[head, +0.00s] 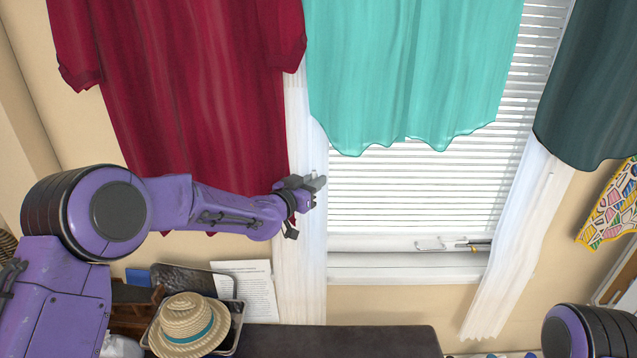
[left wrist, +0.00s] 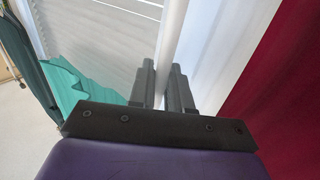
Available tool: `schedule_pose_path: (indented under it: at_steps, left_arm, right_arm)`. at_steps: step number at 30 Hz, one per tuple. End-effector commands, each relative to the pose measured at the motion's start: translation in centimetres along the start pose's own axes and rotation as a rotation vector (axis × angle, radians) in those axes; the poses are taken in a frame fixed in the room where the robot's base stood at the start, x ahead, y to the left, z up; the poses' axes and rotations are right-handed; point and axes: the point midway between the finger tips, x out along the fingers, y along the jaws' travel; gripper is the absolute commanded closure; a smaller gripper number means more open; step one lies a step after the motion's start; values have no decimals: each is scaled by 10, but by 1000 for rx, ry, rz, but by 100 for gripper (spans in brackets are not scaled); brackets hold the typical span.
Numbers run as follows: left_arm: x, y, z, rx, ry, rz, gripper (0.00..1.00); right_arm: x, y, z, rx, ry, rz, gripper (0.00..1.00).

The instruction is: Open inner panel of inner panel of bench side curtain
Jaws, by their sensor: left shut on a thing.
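My left gripper (head: 312,186) is at the inner edge of the white sheer curtain (head: 302,255) on the left side of the window. In the left wrist view the fingers (left wrist: 164,85) are shut on the edge of this white curtain panel (left wrist: 200,55). A red cloth (head: 200,90) hangs just left of it and covers part of the white panel. A second white curtain (head: 512,250) hangs on the window's right side. My right gripper is out of the head view; only part of my right arm shows at the lower right.
A turquoise cloth (head: 410,70) hangs before the window blinds (head: 400,185). A dark green cloth (head: 590,90) hangs at the right. Below are a dark bench top (head: 340,342) and a straw hat (head: 185,320) on a tray. The sill (head: 400,268) looks clear.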

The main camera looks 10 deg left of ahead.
Motion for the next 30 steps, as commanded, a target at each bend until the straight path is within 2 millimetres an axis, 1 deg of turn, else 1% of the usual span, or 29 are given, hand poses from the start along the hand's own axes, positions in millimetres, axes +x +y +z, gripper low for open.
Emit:
schedule_pose_path:
  at_steps: [5, 13, 14, 15, 23, 25, 28, 30]
  left_arm:
    - [-4, -6, 0, 0, -1, -1, 100]
    - [-4, -6, 0, 0, -1, -1, 100]
    - [-4, -6, 0, 0, -1, -1, 79]
    - [-4, -6, 0, 0, -1, -1, 68]
    - [-4, -6, 0, 1, -1, -1, 68]
    - [-6, -6, 0, 1, 0, -1, 68]
    - [-20, -6, 2, 2, -1, -2, 68]
    - [-35, -6, 3, -1, 0, -2, 68]
  right_arm:
    - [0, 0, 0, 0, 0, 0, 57]
    - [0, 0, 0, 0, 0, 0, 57]
    - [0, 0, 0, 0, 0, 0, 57]
    - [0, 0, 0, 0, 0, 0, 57]
    - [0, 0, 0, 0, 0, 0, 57]
    - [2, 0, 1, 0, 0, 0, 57]
    - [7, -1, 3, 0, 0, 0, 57]
    - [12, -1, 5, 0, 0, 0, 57]
